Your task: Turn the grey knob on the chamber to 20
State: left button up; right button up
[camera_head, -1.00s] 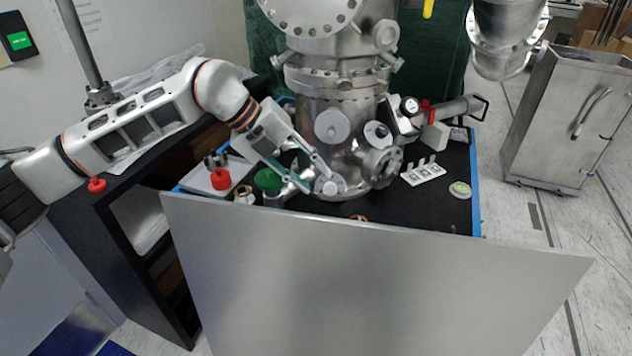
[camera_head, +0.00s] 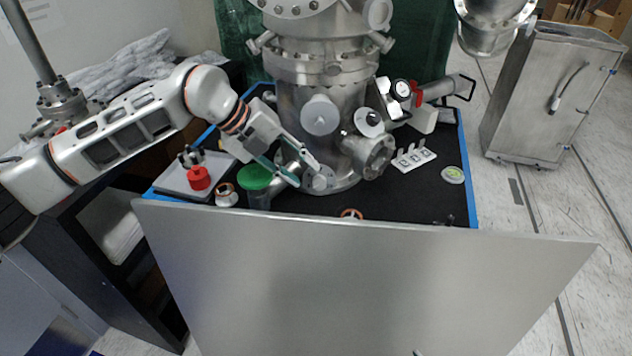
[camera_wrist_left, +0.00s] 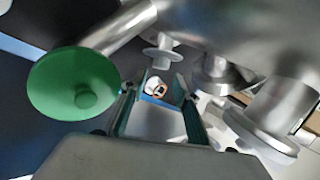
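The metal chamber (camera_head: 315,95) stands on the black bench top. A round grey knob-like disc (camera_head: 320,115) faces forward on its side. A second grey disc with a dark centre (camera_head: 369,123) sits to its right. I cannot tell which is the task's knob, and no numbers are readable. My left gripper (camera_head: 308,175) is open beside the chamber's lower front, close to a small grey round part (camera_head: 320,182) low on it. In the left wrist view its fingers (camera_wrist_left: 157,95) are apart, with a small grey disc on a stem (camera_wrist_left: 161,54) beyond them. My right gripper is not in view.
A green knob (camera_head: 254,177) stands just left of the left gripper and looms close in the wrist view (camera_wrist_left: 75,85). A red-topped part (camera_head: 199,178) sits further left. A large grey panel (camera_head: 350,285) fills the front.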

aim_at(319, 184)
pick_arm(q)
jog(key=b+x, duration=0.1)
jog(key=x, duration=0.5)
jog(key=shift+f, duration=0.1)
jog(key=shift+d, duration=0.1)
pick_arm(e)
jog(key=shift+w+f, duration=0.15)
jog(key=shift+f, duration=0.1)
pick_arm(q)
jog(key=c, duration=0.8)
jog(key=shift+r+m+y+p, duration=0.3)
jog(key=shift+r+y+p, duration=0.1)
jog(key=shift+p, duration=0.5)
jog(key=shift+c, duration=0.2)
jog(key=shift+f, duration=0.35)
jog(key=o, duration=0.8)
jog(key=shift+o, duration=0.2)
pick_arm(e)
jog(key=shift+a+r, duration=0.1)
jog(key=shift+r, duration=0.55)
